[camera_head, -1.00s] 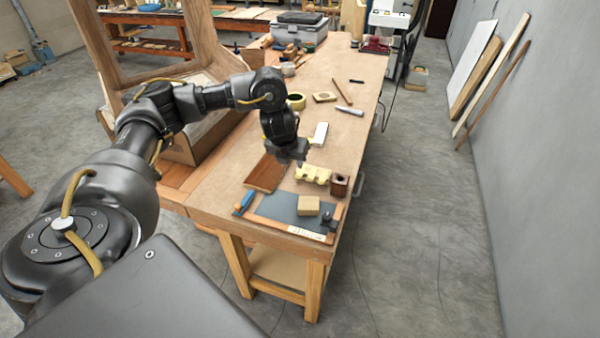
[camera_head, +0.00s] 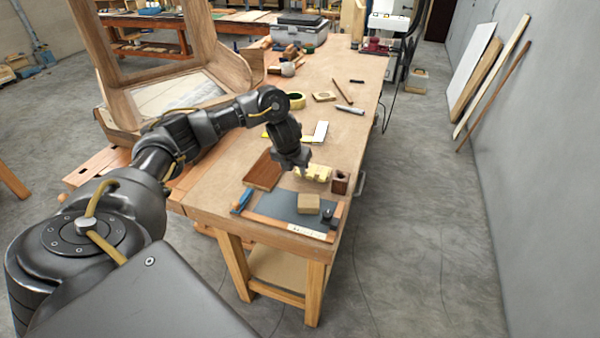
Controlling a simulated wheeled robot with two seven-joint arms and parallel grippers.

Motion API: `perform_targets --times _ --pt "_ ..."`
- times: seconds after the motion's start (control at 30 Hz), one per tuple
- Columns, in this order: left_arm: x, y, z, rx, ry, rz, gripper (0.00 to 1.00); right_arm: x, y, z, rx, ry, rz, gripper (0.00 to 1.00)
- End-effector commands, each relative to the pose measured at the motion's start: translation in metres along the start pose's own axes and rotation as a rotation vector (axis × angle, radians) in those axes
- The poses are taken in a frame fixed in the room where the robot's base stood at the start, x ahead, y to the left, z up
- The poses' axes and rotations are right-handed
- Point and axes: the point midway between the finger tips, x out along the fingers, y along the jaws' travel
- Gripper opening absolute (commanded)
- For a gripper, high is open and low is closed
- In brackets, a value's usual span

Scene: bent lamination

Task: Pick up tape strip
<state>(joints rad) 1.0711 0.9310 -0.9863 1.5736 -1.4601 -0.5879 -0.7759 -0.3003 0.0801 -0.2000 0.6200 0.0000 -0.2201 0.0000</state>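My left gripper (camera_head: 302,170) points down at the left end of a pale yellow notched block (camera_head: 318,173) on the workbench (camera_head: 222,192). I cannot tell whether they touch, or whether the fingers are open or shut. No tape strip can be told apart for certain. A roll of yellow-green tape (camera_head: 297,100) lies farther back. My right gripper is not in view.
A brown wooden board (camera_head: 262,171) lies left of the gripper. A dark mat (camera_head: 280,207) with a tan block (camera_head: 308,203) is in front. A small dark brown block (camera_head: 340,182) stands near the right edge. A large curved wooden frame (camera_head: 128,110) is at left.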

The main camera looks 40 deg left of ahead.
Motion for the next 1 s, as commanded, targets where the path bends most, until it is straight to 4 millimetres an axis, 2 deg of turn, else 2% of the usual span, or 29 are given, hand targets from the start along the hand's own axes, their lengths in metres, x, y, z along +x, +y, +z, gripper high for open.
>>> perform_targets --times 0.03,0.17,0.47,0.67,1.0 --pt "0.011 0.0 -0.002 -0.003 0.004 0.0 0.31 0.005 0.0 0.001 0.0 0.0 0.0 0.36" --pt "0.024 0.0 -0.001 -0.001 0.002 0.0 0.31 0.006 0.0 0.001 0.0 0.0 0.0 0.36" --pt "0.026 0.0 0.001 0.0 -0.001 0.0 0.31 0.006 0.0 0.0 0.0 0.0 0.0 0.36" --pt "0.026 0.0 0.001 0.0 -0.001 0.0 0.06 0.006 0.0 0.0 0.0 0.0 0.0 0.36" --pt "0.026 0.0 0.001 0.0 -0.001 0.0 0.06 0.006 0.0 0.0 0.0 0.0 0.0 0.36"
